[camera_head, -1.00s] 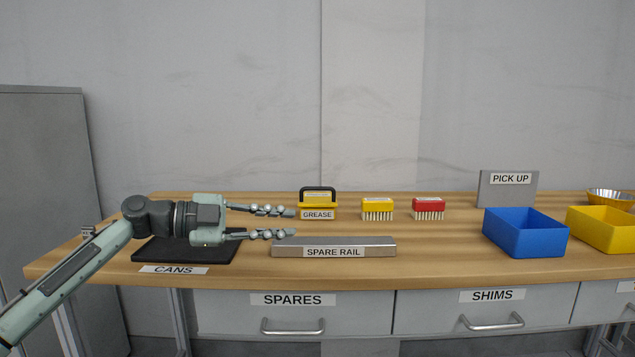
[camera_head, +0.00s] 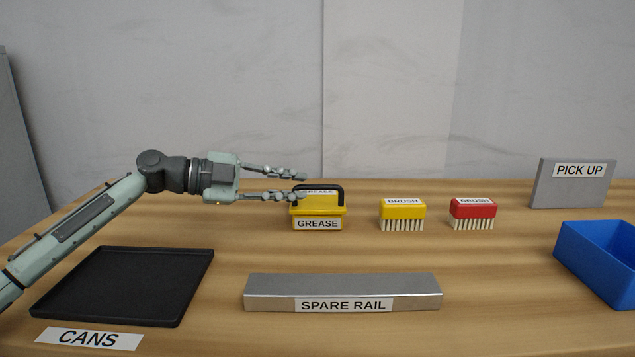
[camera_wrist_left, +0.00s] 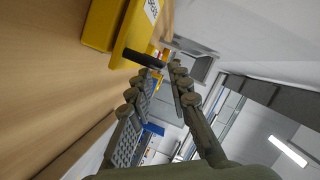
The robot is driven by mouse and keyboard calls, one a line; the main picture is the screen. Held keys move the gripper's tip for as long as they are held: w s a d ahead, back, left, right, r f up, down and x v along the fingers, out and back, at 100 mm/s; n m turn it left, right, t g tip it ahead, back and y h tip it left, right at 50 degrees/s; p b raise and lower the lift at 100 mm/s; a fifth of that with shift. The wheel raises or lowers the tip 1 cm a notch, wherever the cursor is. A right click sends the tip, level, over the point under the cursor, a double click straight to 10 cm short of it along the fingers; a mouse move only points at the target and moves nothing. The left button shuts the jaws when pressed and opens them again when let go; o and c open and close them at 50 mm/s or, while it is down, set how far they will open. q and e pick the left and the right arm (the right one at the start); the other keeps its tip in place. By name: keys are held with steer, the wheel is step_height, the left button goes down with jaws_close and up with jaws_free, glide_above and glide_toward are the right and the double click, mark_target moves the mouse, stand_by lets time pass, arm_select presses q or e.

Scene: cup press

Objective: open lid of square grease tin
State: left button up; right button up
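The square grease tin (camera_head: 318,210) is yellow with a GREASE label on its front and stands on the workbench. Its lid is down and carries a black arched handle (camera_head: 341,194). In the left wrist view the tin (camera_wrist_left: 101,24) is at the top left, with the black handle (camera_wrist_left: 143,59) close to the fingertips. My left gripper (camera_head: 304,186) is open, its two fingers apart and pointing right, at about the height of the handle's left side. One finger overlaps the tin's left edge in the head view; I cannot tell whether it touches. My right gripper is out of view.
A yellow brush (camera_head: 402,212) and a red brush (camera_head: 472,211) stand right of the tin. The spare rail (camera_head: 340,291) lies in front. A black tray (camera_head: 125,285) is at front left. A blue bin (camera_head: 600,260) and PICK UP sign (camera_head: 572,183) are at right.

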mark_target(307, 187)
arm_select(q)
steer(key=p+x, duration=0.1)
steer(key=x, duration=0.4)
steer(key=shift+w+d, duration=0.1)
steer(key=shift+d, duration=0.15)
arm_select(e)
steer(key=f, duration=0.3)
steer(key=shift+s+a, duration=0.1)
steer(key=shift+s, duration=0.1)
arm_select(q)
jaws_close()
steer(key=shift+f, duration=0.1)
